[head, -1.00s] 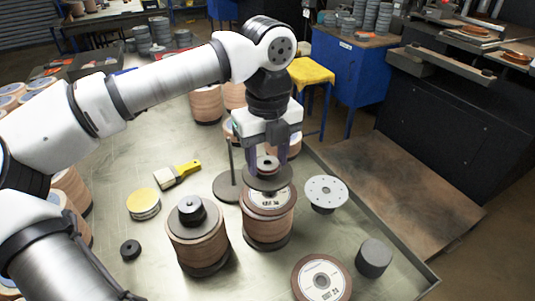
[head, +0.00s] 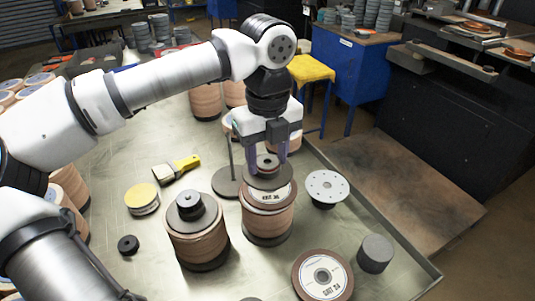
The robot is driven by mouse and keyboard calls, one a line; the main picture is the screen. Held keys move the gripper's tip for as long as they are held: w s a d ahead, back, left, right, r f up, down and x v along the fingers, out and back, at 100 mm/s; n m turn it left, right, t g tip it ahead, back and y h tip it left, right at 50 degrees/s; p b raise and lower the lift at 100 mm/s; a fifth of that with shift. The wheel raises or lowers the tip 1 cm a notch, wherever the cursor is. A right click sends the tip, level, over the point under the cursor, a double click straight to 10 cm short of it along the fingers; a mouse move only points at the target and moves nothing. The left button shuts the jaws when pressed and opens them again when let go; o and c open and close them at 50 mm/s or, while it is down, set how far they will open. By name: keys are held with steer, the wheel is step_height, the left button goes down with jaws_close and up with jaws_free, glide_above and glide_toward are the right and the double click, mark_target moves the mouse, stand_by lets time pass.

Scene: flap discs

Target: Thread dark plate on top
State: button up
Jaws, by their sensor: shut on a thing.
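My gripper (head: 268,160) is shut on a dark round plate (head: 270,181) with a raised hub (head: 267,161), its fingers on either side of the hub. The plate is held roughly level over the right stack of brown flap discs (head: 267,222). The stack's top disc has a white printed label (head: 266,196), partly covered by the plate. A gap seems to show between plate and label; whether a spindle passes through the plate's hole is hidden. The left stack of flap discs (head: 197,240) has a dark plate with a hub (head: 189,207) on top.
A thin upright rod on a dark round base (head: 226,183) stands close behind the right stack. A pale holed disc (head: 326,187), a dark cylinder (head: 375,253), a labelled flap disc (head: 322,277), a yellow-topped disc pile (head: 142,198), a brush (head: 177,170) and a small black ring (head: 128,245) surround the stacks.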

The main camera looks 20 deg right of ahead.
mark_target(267, 172)
steer(key=shift+f+b, duration=0.9)
steer(key=shift+f+b, duration=1.1)
steer(key=shift+f, duration=0.15)
steer(key=o, duration=1.4)
steer(key=shift+c, duration=0.2)
step_height(267, 172, up, 14)
steer(key=shift+b, duration=0.4)
